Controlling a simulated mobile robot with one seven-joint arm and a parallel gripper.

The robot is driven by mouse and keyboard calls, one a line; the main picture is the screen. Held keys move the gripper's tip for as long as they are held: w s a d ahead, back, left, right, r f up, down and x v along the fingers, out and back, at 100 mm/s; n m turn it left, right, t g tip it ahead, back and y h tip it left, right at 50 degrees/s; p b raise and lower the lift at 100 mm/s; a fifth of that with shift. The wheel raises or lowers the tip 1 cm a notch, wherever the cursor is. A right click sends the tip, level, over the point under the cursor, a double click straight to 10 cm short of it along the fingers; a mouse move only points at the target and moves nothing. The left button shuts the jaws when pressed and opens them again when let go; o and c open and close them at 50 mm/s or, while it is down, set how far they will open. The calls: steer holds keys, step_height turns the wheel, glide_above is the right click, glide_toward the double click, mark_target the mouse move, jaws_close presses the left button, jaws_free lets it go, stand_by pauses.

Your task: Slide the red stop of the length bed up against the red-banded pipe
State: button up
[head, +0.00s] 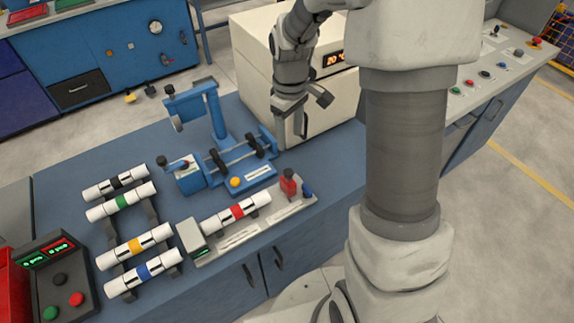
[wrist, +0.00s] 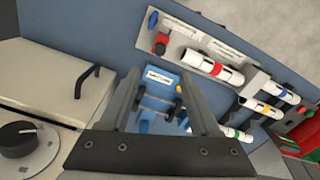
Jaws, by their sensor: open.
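The length bed (head: 240,238) is a light grey plate on the front of the blue bench. The red-banded pipe (head: 236,212), white with dark rings, lies along it. In the wrist view the red stop (wrist: 160,44) and the pipe (wrist: 215,68) are at the top, with the gap showing. My gripper (head: 296,130) points down behind the bed, beside the white oven, apart from the stop. In the wrist view its fingers (wrist: 163,76) are spread and empty.
A blue fixture (head: 235,165) with black rollers stands behind the bed. A rack (head: 150,215) with several banded pipes is at left, near a control box (head: 60,280). The white oven (head: 330,100) is close to my gripper. A blue lever (head: 307,191) sits beside the stop.

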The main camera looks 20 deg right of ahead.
mark_target(289, 172)
step_height(289, 172, down, 16)
steer(key=shift+r, duration=0.1)
steer(key=shift+c, duration=0.2)
jaws_close()
stand_by(0.4)
